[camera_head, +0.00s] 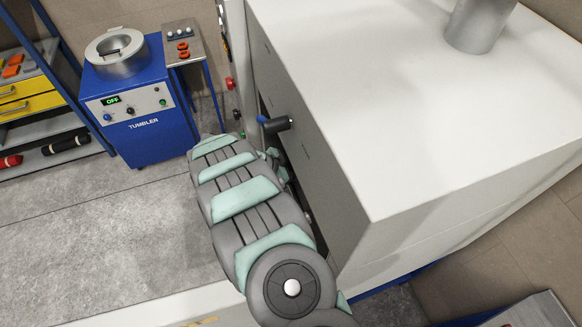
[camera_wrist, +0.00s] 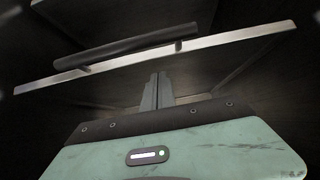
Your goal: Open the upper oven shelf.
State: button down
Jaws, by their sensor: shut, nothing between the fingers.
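The oven (camera_head: 470,110) is the large white box filling the right side of the head view. In the wrist view a shelf with a bright metal front edge (camera_wrist: 232,40) crosses the upper part of a dark space. A dark bar handle (camera_wrist: 110,48) runs along that edge. I cannot tell from this view which oven shelf it is. My gripper (camera_wrist: 160,77) is shut and empty. Its fingertips show just below the shelf edge, apart from the handle as far as I can see. In the head view my arm runs along the oven's front and hides the gripper.
A dark cylindrical knob (camera_head: 277,124) sticks out from the oven's grey front, close to my arm. A blue tumbler machine (camera_head: 140,125) stands at the upper left beside a small control stand (camera_head: 184,48). The floor (camera_head: 110,230) left of my arm is clear.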

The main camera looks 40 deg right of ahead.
jog(key=shift+w+a+f+p, duration=0.2)
jog(key=shift+a+f+p, duration=0.1)
jog(key=shift+a, duration=0.2)
jog(key=shift+w+a+f+p, duration=0.15)
jog(key=shift+w+a+f, duration=0.15)
jog(key=shift+a, duration=0.25)
jog(key=shift+w+a+f+p, duration=0.15)
jog(key=shift+a+f+p, duration=0.15)
jog(key=shift+a, duration=0.2)
jog(key=shift+f, duration=0.1)
